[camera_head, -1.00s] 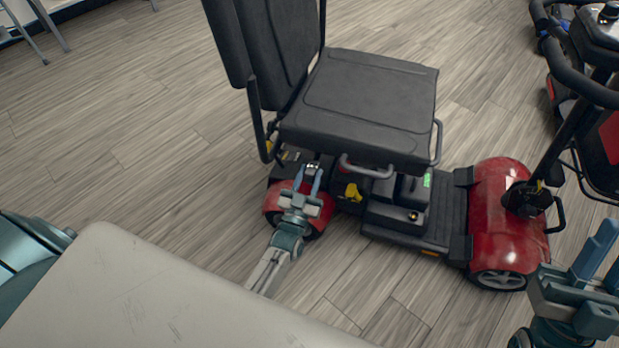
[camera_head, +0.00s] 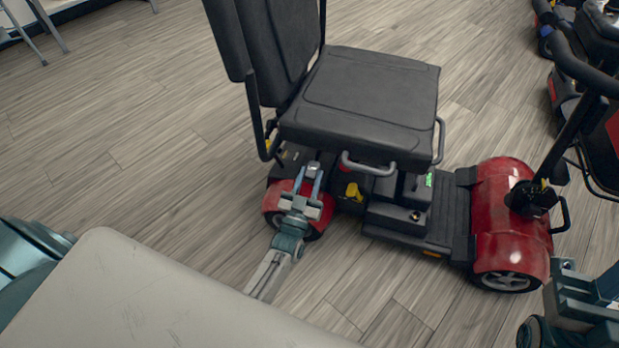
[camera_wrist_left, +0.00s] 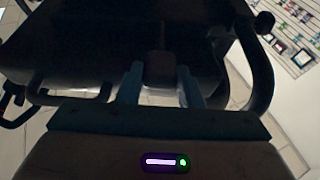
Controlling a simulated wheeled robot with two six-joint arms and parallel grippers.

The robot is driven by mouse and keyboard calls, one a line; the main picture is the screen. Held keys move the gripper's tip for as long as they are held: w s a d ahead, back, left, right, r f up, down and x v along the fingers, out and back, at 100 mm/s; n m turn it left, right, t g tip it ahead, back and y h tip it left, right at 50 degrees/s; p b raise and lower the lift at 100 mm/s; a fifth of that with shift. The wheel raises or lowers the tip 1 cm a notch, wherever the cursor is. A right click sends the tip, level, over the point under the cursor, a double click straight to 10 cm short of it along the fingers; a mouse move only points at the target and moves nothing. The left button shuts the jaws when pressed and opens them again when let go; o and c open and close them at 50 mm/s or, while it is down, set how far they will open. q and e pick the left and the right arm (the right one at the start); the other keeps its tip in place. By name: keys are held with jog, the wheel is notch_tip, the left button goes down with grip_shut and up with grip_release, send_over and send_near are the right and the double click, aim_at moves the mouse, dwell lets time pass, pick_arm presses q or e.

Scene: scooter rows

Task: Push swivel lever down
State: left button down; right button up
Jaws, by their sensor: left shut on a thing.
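The red mobility scooter (camera_head: 497,215) stands on the floor with its black seat (camera_head: 370,95) on top. My left gripper (camera_head: 313,172) is beside the seat's lower edge, above the red rear wheel cover. It is shut on a small block-like end, apparently the swivel lever (camera_wrist_left: 160,68), which shows dark between the two fingers in the left wrist view. The lever's mount under the seat is too dark to make out. My right gripper (camera_head: 590,300) is at the lower right edge, partly cut off, touching nothing that I can see; its fingertips are out of frame.
Other scooters (camera_head: 590,50) stand at right.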

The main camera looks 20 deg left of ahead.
pick_arm(q)
jog(key=shift+f, duration=0.25)
jog(key=c, duration=1.1)
grip_release()
jog(key=shift+f, duration=0.1)
jog(key=shift+o, duration=0.5)
jog(key=shift+s, duration=0.1)
jog(key=v, duration=1)
jog(key=shift+s+p, duration=0.3)
jog(key=shift+p, duration=0.1)
